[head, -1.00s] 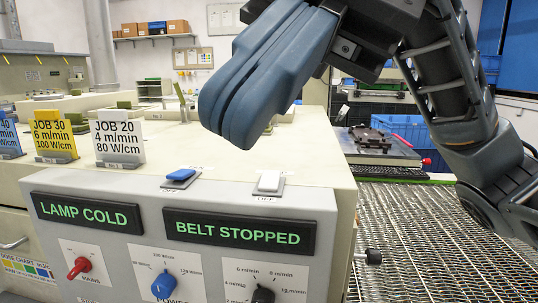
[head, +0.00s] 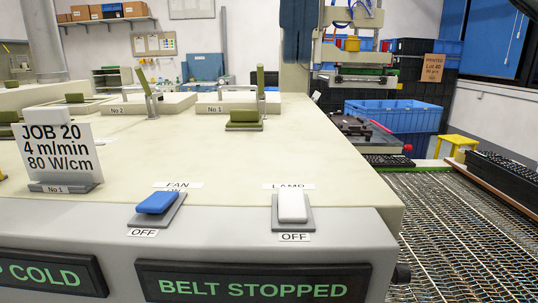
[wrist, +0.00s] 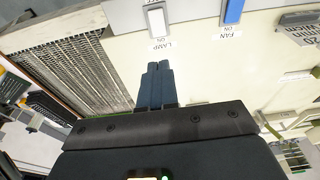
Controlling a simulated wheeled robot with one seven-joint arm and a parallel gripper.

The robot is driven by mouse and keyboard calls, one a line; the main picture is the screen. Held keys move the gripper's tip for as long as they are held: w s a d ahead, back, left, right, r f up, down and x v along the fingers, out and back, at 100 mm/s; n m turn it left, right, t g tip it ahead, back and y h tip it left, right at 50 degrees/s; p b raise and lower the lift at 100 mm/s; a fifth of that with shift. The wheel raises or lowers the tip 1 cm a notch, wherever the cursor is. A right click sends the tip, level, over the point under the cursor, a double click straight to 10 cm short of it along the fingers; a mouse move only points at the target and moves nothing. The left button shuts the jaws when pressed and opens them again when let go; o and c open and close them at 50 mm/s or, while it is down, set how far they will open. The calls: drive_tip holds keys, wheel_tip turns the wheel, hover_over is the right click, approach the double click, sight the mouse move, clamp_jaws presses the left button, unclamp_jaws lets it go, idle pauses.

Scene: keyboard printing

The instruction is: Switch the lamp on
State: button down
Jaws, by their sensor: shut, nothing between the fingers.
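The lamp switch (head: 292,207) is a white rocker on a grey plate at the front edge of the machine top. A LAMP label lies behind it and an OFF label in front. It also shows in the wrist view (wrist: 156,20), by its LAMP ON label. The display (head: 50,273), partly cut off, ends in "COLD". My gripper (wrist: 158,66) is shut and empty, with its tips apart from the switch in the picture. In the head view, its dark blue fingers (head: 297,35) hang at the top edge, above the machine top.
The blue fan switch (head: 156,201) sits left of the lamp switch, with an OFF label. A JOB 20 card (head: 56,155) stands further left. A second display (head: 254,283) reads BELT STOPPED. The mesh belt (head: 455,225) runs at the right. The machine top around the lamp switch is clear.

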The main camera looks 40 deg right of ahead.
sight(289, 190)
idle(0.3)
drive_tip(key=f, duration=0.4)
drive_tip(key=w+d+f+p, duration=0.1)
drive_tip(key=f, duration=0.4)
drive_tip(key=w+f, duration=0.1)
drive_tip(key=f, duration=0.3)
drive_tip(key=shift+d+f, duration=0.2)
drive_tip(key=shift+f, duration=0.15)
